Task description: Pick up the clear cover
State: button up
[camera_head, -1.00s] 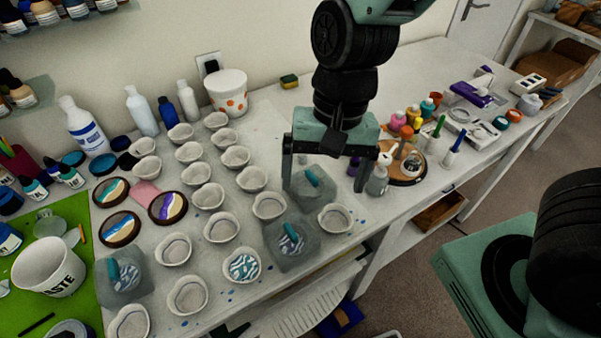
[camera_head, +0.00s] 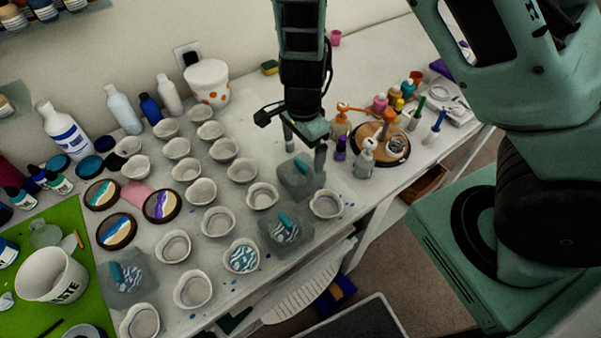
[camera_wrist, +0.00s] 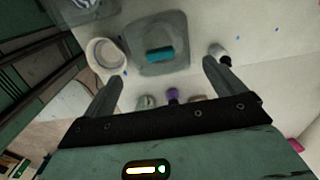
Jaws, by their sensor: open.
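A clear cover (camera_head: 296,182) with a teal handle stands on the table below my gripper and looks empty. It also shows in the wrist view (camera_wrist: 140,62), just beyond the fingertips, its teal handle between their lines. My gripper (camera_head: 305,153) is open and empty, its fingers pointing down close to this cover's far side. In the wrist view my gripper (camera_wrist: 162,72) has both fingers spread apart. A second clear cover (camera_head: 270,244) stands over a blue-and-white patterned piece. A third clear cover (camera_head: 138,295) stands at the lower left.
Rows of white bowls (camera_head: 262,195) fill the table left of my gripper; one bowl (camera_head: 326,204) is close right of the cover. A purple bottle (camera_head: 341,150), pump bottles (camera_head: 364,160) and a round wooden board (camera_head: 398,152) stand to the right. Bare table lies behind.

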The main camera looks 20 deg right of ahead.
aim_at(301, 164)
jog(key=f, duration=0.8)
jog(key=shift+a+f, duration=0.15)
jog(key=shift+a, duration=0.05)
jog(key=c, duration=0.6)
